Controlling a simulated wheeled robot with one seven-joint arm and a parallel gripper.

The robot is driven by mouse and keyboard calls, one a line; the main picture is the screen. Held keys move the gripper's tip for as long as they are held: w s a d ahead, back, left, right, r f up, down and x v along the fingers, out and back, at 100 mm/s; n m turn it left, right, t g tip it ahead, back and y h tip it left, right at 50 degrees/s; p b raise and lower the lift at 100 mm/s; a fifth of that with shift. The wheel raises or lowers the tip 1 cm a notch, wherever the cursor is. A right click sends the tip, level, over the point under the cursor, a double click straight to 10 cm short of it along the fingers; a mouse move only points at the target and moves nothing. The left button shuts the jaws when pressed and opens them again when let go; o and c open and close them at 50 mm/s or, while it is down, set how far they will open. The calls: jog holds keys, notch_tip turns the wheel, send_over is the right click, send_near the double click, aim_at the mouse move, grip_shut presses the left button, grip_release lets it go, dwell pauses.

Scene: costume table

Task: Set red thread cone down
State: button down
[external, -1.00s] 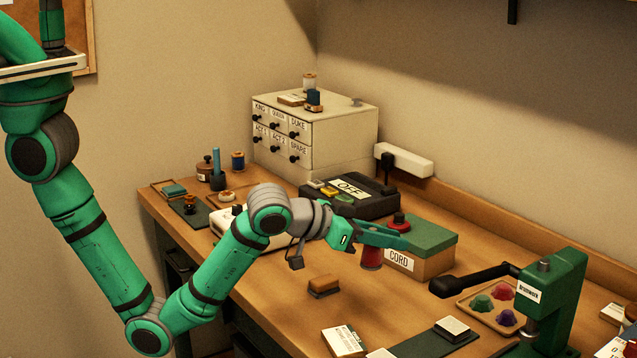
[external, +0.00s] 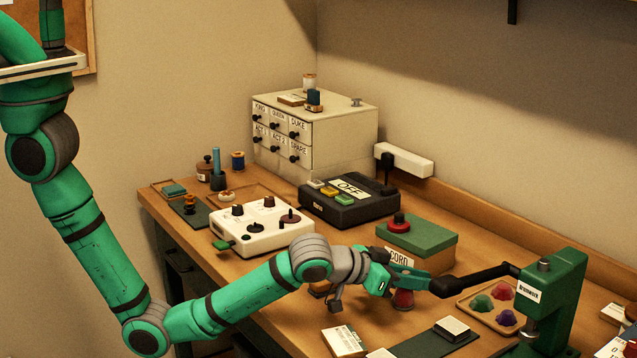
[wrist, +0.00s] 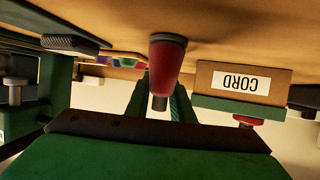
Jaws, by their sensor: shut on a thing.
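The red thread cone (external: 403,299) is upright, low over the wooden table or on it; I cannot tell whether its base touches. My gripper (external: 409,277) is shut on the upper part of the cone, reaching in from the left. In the wrist view, which looks upside down, the red cone (wrist: 165,66) hangs between my fingers (wrist: 158,101) with its wide dark base toward the tabletop. The fingers hide part of the cone in the external view.
The green-lidded CORD box (external: 430,243) with a red knob on top stands just behind the cone. A black lever (external: 470,281) of the green press (external: 550,295) reaches close on the right. A tray of coloured pieces (external: 474,306) and a dark mat (external: 435,339) lie nearby.

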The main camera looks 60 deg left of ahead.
jog(key=shift+f, duration=0.1)
jog(key=c, duration=1.5)
grip_release()
jog(key=shift+c, duration=0.2)
jog(key=v, duration=1.2)
